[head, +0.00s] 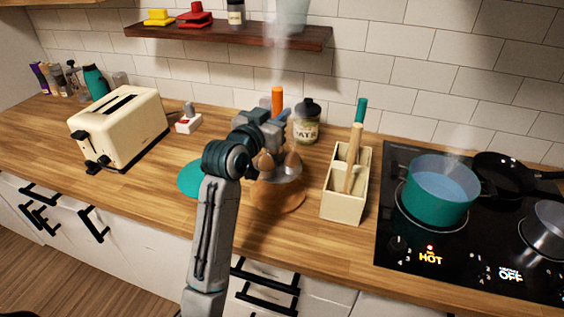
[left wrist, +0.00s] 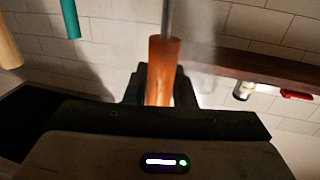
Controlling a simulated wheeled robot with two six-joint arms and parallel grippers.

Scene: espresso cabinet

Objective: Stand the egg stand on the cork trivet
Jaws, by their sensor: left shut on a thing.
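My left gripper (head: 274,116) is shut on the orange upright handle (head: 278,98) of the egg stand. In the left wrist view the handle (left wrist: 162,70) stands between the fingers, with a metal rod beyond it. The egg stand's metal base (head: 288,172) shows partly behind my wrist, with brown eggs (head: 266,162) on it. The round cork trivet (head: 278,197) lies on the counter under and in front of the stand. The stand looks roughly upright over the trivet's far part; whether it touches the trivet I cannot tell. My right gripper is not in view.
A utensil box (head: 342,200) stands close on the right, a lidded jar (head: 307,122) behind. A teal disc (head: 190,180) lies to the left, near the toaster (head: 118,128). A steaming teal pot (head: 437,192) sits on the hob marked HOT. A wooden shelf (head: 230,36) hangs above.

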